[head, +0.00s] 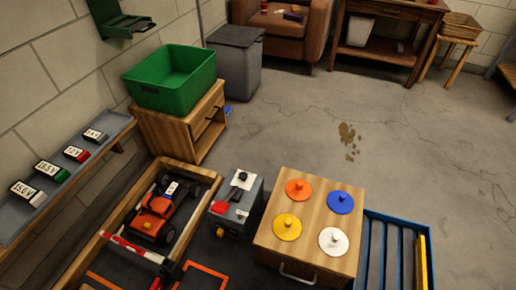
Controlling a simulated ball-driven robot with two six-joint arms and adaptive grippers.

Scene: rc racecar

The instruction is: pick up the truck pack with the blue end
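Several dark packs with voltage labels stand on a grey wall shelf (108,122) at the left. Their visible ends are white on the front pack (27,193), green on the second pack (52,171) and red on the third pack (77,154). The farthest pack (95,136) has a pale end. I see no blue end on this shelf. Neither gripper shows.
An orange car (155,214) sits in a wooden-framed tray (102,238). A green bin (170,80) tops the wooden cabinet (180,128). A grey box (238,208), a wooden block with coloured knobbed discs (312,222) and a blue slatted rack (391,250) stand in front. Floor is clear at right.

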